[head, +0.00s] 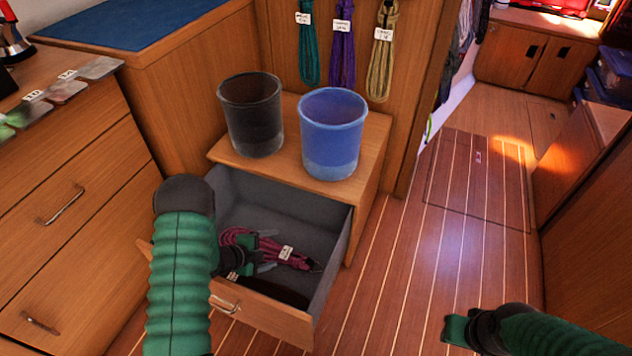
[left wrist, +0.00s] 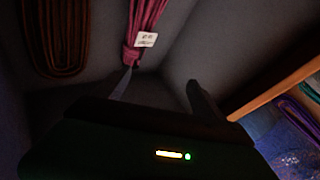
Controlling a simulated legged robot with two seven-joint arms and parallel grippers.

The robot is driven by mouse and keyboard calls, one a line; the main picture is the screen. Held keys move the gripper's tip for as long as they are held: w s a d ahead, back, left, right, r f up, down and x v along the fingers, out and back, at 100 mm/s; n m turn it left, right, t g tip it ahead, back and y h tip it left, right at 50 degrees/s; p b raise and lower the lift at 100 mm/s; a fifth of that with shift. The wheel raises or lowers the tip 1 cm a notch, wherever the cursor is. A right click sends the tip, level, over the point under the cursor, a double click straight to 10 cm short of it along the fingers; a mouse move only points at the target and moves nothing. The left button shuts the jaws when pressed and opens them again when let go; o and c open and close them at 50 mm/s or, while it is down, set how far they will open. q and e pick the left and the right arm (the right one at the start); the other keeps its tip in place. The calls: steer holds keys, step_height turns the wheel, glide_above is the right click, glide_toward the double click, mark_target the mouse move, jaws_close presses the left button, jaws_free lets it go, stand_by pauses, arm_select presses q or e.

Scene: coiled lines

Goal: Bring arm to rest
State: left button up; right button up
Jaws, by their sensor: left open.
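My left gripper (head: 265,256) is inside the open drawer (head: 335,245), with its arm reaching in from the left. In the left wrist view its two fingers (left wrist: 158,88) are spread apart with nothing between them. A magenta coiled line (head: 300,262) with a white tag lies in the drawer by the fingers; it also shows in the left wrist view (left wrist: 138,22), just beyond the fingertips. A brown coiled line (left wrist: 52,40) lies beside it in the left wrist view. My right arm comes in at the lower right; its gripper (head: 455,330) shows only partly.
A dark bucket (head: 252,125) and a blue bucket (head: 332,140) stand on the wooden cabinet above the drawer. Teal (head: 307,50), purple (head: 342,50) and tan (head: 382,60) lines hang behind. Wooden drawers (head: 75,200) stand left. The floor (head: 400,250) to the right is clear.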

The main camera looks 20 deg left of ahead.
arm_select(q)
step_height(320, 180, up, 12)
steer(key=f+n+g+y+p, duration=0.1)
steer(key=n+g+y, duration=0.1)
steer(key=n+y, duration=0.35)
steer(key=s+d+r+n+g+h+p, duration=0.1)
steer(key=s+d+r+n+g+p, duration=0.1)
steer(key=s+d+r+n, duration=0.55)
steer(key=s+d+r+n+g+h+p, duration=0.15)
steer(key=s+d+r+n, duration=0.3)
steer(key=s, duration=0.55)
step_height(320, 180, up, 36)
steer(key=y+p, duration=0.1)
steer(key=p, duration=3.4)
steer(key=shift+a+g, duration=0.4)
steer(key=shift+g, duration=0.05)
